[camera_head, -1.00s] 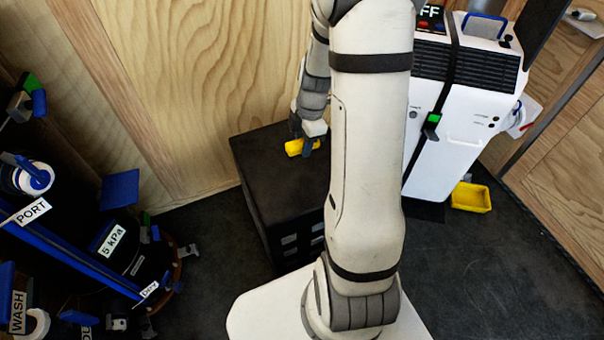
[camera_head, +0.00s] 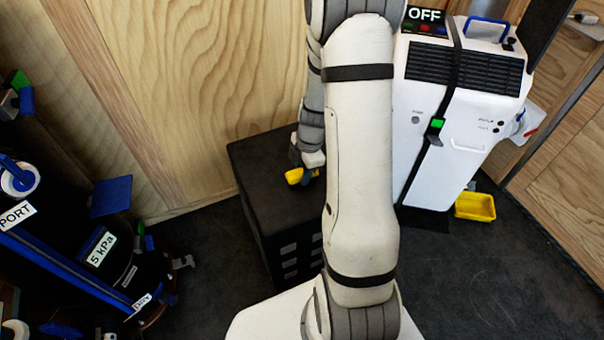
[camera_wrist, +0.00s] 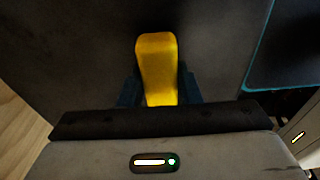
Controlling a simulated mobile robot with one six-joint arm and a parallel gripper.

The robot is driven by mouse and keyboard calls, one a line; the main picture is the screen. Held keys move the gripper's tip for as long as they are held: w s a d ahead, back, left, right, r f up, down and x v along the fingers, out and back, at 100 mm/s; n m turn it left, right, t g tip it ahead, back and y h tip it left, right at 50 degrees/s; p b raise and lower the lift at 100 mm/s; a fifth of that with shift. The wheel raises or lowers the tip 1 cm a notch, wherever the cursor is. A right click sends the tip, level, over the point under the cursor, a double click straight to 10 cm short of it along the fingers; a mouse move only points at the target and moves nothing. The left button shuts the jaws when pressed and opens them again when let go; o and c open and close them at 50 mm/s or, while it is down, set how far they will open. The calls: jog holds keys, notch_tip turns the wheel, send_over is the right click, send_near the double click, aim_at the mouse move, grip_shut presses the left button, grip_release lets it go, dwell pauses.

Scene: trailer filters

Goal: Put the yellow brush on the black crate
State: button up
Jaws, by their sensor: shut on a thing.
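The yellow brush (camera_head: 294,176) is between the fingers of my gripper (camera_head: 304,172), over the top of the black crate (camera_head: 262,160). In the wrist view the yellow brush (camera_wrist: 157,68) sticks out from between the dark fingertips (camera_wrist: 160,92), with the dark crate top (camera_wrist: 85,50) behind it. My gripper is shut on the brush. I cannot tell whether the brush touches the crate top. My arm hides the right part of the crate.
A white machine (camera_head: 455,110) with a sign reading OFF stands right of the crate. A yellow bin (camera_head: 475,206) lies on the floor beside it. A dark rig with blue parts (camera_head: 70,265) stands at left. A wooden wall (camera_head: 200,80) rises behind the crate.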

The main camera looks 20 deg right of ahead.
jog(key=shift+f+b, duration=0.3)
jog(key=shift+b, duration=0.2)
jog(key=o, duration=0.9)
jog(key=shift+r, duration=0.15)
